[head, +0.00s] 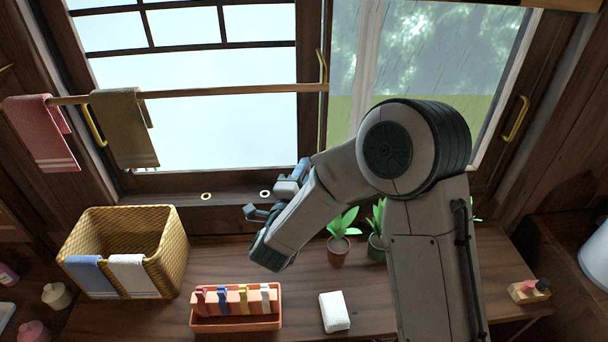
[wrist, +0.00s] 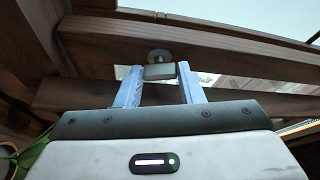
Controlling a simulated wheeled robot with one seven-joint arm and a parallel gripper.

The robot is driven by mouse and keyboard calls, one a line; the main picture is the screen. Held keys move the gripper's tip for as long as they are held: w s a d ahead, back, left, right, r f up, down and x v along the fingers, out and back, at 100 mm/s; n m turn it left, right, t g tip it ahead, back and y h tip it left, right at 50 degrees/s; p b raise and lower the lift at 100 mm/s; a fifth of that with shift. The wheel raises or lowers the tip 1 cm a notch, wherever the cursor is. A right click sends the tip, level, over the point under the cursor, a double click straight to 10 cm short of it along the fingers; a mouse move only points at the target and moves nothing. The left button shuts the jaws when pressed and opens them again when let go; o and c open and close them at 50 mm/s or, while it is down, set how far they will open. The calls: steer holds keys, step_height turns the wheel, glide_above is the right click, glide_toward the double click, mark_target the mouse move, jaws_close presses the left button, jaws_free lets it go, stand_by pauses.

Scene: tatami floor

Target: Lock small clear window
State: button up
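The window has a frosted pane (head: 230,90) on the left and a clear pane (head: 440,65) on the right, both in dark wood. My gripper (head: 292,180) is at the lower window rail, near where the two panes meet. In the wrist view, the two blue fingers of my gripper (wrist: 161,80) are parted. A small pale metal block (wrist: 160,71) with a round mount behind it, on the wood rail, lies between the fingertips. It looks like a latch. I cannot tell whether the fingers press on it. In the head view my gripper and arm hide this spot.
A towel rail (head: 220,91) with a pink towel (head: 42,133) and an olive towel (head: 124,128) crosses the left pane. On the counter are a basket (head: 165,235), a peg tray (head: 235,323), a white block (head: 334,311) and potted plants (head: 338,250).

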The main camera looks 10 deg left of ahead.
steer(key=n+b, duration=0.1)
steer(key=b, duration=0.2)
steer(key=shift+f, duration=0.2)
steer(key=shift+n, duration=0.3)
steer(key=shift+r, duration=0.1)
steer(key=o, duration=1)
steer(key=shift+r+p, duration=0.15)
steer(key=shift+p, duration=0.15)
